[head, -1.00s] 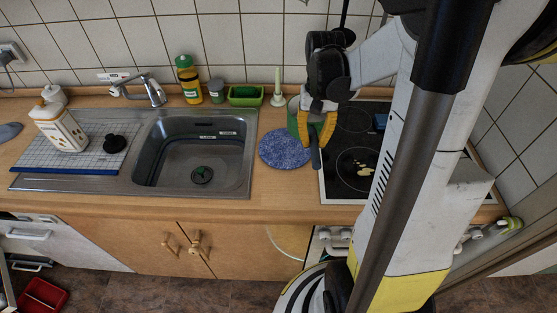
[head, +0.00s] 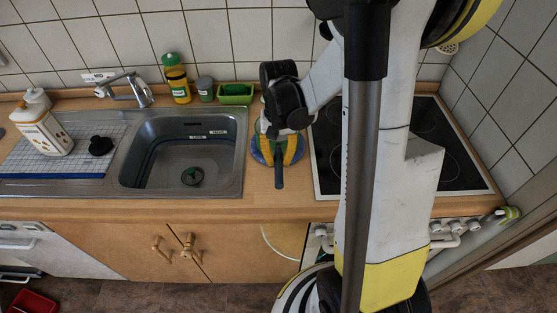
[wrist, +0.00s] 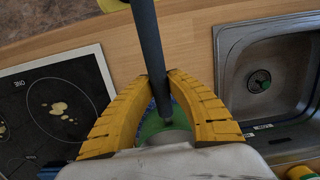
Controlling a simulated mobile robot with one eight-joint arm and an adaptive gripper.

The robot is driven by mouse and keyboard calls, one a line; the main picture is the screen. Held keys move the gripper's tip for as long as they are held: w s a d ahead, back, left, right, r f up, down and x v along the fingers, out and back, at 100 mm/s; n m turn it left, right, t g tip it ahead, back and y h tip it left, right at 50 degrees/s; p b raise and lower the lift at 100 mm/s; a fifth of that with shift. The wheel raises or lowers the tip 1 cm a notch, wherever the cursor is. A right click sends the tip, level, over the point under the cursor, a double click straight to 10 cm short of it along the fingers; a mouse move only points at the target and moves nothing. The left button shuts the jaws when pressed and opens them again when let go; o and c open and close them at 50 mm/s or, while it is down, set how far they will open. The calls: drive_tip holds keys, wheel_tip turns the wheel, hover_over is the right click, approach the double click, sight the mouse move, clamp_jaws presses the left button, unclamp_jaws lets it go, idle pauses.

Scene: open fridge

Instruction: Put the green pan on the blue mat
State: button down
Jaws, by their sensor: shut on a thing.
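The green pan is mostly hidden by my gripper in the head view; its dark handle (head: 279,178) points toward the counter's front edge. The round blue mat (head: 257,155) lies between the sink and the stove, and only parts of its rim show. My gripper (head: 279,158) is over the mat with its yellow fingers shut on the pan handle. In the wrist view, the fingers (wrist: 158,80) close around the handle, and part of the green pan (wrist: 153,127) shows between them. I cannot tell whether the pan touches the mat.
The sink (head: 190,150) is just left of the mat, and the black stove top (head: 325,160) is just right. A green tray (head: 235,94), a grey-lidded jar (head: 205,89) and a yellow bottle (head: 176,78) stand along the wall. Bare counter lies in front of the mat.

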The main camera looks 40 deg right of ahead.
drive_tip(key=c, duration=1.4)
unclamp_jaws()
drive_tip(key=shift+f, duration=0.1)
wheel_tip(320, 180, up, 12)
drive_tip(key=w+p, duration=0.1)
drive_tip(key=p, duration=0.2)
drive_tip(key=s+a+r+n+t, duration=0.2)
drive_tip(key=a, duration=0.2)
drive_tip(key=s+a+r+n+t, duration=0.2)
drive_tip(key=s+a+r+t, duration=0.1)
drive_tip(key=a, duration=0.1)
drive_tip(key=s+a+r+n+t, duration=0.2)
drive_tip(key=a+t, duration=0.1)
drive_tip(key=a, duration=0.1)
drive_tip(key=shift+s+a+r+n+h, duration=0.25)
drive_tip(key=shift+n+h, duration=0.15)
